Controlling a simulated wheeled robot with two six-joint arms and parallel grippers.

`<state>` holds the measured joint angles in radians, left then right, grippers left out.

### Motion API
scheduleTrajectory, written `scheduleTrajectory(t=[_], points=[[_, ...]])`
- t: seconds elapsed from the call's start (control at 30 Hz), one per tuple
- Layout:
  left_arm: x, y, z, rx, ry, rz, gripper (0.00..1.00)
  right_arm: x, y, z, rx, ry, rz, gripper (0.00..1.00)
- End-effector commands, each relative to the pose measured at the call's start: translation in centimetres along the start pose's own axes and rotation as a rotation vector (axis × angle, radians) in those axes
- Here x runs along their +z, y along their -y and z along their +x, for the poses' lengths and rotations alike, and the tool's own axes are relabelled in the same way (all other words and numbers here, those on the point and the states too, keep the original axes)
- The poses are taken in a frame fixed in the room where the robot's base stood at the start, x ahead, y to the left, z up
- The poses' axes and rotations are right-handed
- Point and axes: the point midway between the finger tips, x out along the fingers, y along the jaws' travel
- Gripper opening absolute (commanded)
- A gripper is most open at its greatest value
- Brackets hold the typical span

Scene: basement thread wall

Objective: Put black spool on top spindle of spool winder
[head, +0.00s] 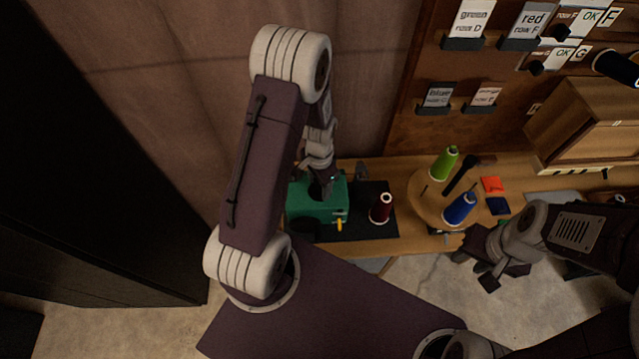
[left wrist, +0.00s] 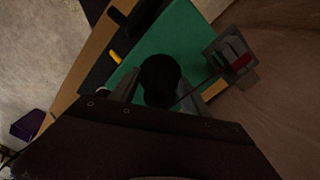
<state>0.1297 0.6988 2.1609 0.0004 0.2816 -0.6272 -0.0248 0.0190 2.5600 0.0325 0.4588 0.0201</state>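The green spool winder (head: 305,212) stands on a black mat at the left end of the table; its green top (left wrist: 185,45) fills the middle of the left wrist view. The black spool (left wrist: 160,78) is between the fingers of my left gripper (left wrist: 160,95), which appears shut on it. In the head view my left gripper (head: 320,186) is right over the winder's top. The top spindle is hidden, and I cannot tell whether the spool touches it. My right gripper (head: 478,270) is empty and open in front of the table's right part.
A dark red spool (head: 381,208) stands on the mat (head: 372,228) right of the winder. A round wooden stand (head: 428,206) holds a green spool (head: 445,163) and a blue spool (head: 460,209). A wooden cabinet (head: 570,115) and labelled pegboard (head: 480,70) are behind.

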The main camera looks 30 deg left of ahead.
Motion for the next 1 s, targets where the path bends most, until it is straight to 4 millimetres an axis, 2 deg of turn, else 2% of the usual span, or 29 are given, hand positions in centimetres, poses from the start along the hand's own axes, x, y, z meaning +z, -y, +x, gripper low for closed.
scheduleTrajectory(t=[0.17, 0.23, 0.5, 0.6, 0.73, 1.0], points=[[0.0, 0.0, -0.2, 0.000, -0.001, 0.000, 0.54, 0.0, 0.0, 0.0, 0.000, 0.000, 0.000, 0.36], [-0.1, 0.1, -0.9, -0.002, -0.003, 0.000, 0.54, 0.0, 0.0, 0.1, 0.000, 0.000, 0.000, 0.36], [-0.1, 0.1, -6.7, -0.004, -0.005, 0.000, 0.54, 0.1, 0.0, 0.6, 0.000, 0.000, 0.000, 0.36], [-0.1, 0.1, -8.2, -0.003, -0.004, 0.000, 0.54, 0.1, 0.0, 0.6, 0.000, 0.000, 0.000, 0.36], [0.0, 0.0, -9.1, -0.001, -0.002, 0.000, 0.54, 0.1, 0.0, 0.7, 0.000, 0.000, 0.000, 0.36], [0.0, 0.0, -9.1, 0.000, 0.000, 0.000, 0.54, 0.1, 0.0, 0.6, 0.000, 0.000, 0.000, 0.36]])
